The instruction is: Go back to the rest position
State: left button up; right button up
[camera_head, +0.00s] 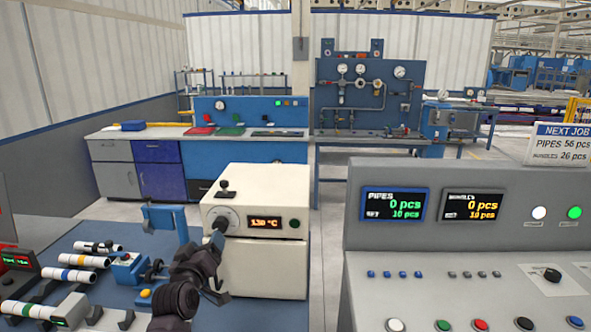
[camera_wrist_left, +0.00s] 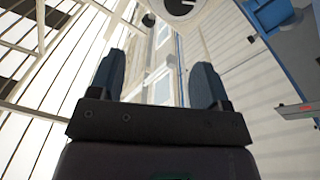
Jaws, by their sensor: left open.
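My left gripper (camera_head: 215,245) is raised over the blue bench, in front of the cream box with the display. In the left wrist view its two dark blue fingers (camera_wrist_left: 160,85) stand apart with nothing between them; the wall and roof structure show beyond. Several white pipes with coloured bands, such as the one with a yellow band (camera_head: 70,275) and the one with a dark band (camera_head: 98,246), lie at the left of the bench, clear of the gripper. My right gripper is not in view.
The cream box (camera_head: 265,262) stands close behind and right of my left gripper. A blue fixture (camera_head: 125,270) and an upright blue plate (camera_head: 163,216) stand left of it. A grey control console (camera_head: 450,270) with two displays, reading 0 pcs, fills the right.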

pick_arm(q)
jog(key=s+a+f+m+g, duration=0.2)
jog(key=s+f+m+g, duration=0.1)
jog(key=s+f, duration=1)
jog(key=s+a+f+m+g+b, duration=0.1)
jog(key=s+a+f+m+g, duration=0.1)
jog(key=s+f, duration=1.2)
jog(key=s+m+g, duration=0.1)
jog(key=s+g, duration=0.1)
jog(key=s, duration=0.6)
jog(key=shift+s+a+f+y, duration=0.2)
jog(key=shift+s+a+y, duration=0.1)
jog(key=shift+s+y, duration=0.1)
